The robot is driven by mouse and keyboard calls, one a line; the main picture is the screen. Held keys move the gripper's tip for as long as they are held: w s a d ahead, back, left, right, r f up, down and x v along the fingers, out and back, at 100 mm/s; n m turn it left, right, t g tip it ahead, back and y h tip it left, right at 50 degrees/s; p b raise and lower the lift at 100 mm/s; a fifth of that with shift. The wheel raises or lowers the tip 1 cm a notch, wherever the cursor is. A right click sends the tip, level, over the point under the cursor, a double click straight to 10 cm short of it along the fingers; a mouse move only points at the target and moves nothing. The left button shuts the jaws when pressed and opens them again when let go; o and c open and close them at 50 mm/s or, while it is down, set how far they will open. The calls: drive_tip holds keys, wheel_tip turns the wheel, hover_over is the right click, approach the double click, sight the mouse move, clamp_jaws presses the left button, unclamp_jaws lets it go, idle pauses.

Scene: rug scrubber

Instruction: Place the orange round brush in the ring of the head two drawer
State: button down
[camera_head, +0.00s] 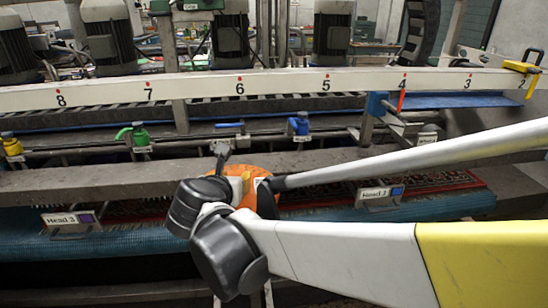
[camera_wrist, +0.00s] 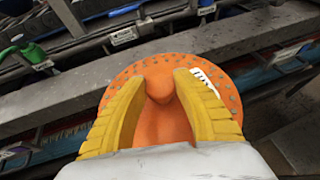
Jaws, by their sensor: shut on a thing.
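The orange round brush (camera_head: 240,170) is held in my gripper (camera_head: 247,183), partly hidden behind my wrist in the head view. In the wrist view my gripper's yellow fingers (camera_wrist: 160,88) are shut on the brush's central orange grip, and the round plate (camera_wrist: 160,64) spreads out beyond them. A plate labelled "Head" (camera_head: 378,193), probably number 2, sits on the machine front to the right of the brush. The "Head 3" plate (camera_head: 68,219) is to the left. The ring of the head two drawer cannot be made out.
A grey beam (camera_head: 100,178) runs across the machine just behind the brush. Valves with green (camera_head: 139,135), blue (camera_head: 300,124) and yellow (camera_head: 12,145) handles stand on the pipe behind it. A white numbered rail (camera_head: 200,85) lies farther back.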

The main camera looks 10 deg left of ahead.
wheel_tip(320, 180, down, 16)
drive_tip(key=b, duration=0.5)
drive_tip(key=shift+b, duration=0.3)
drive_tip(key=shift+f, duration=0.15)
drive_tip(key=c, duration=1.2)
unclamp_jaws()
drive_tip(key=shift+o, duration=0.8)
drive_tip(key=shift+s, duration=0.1)
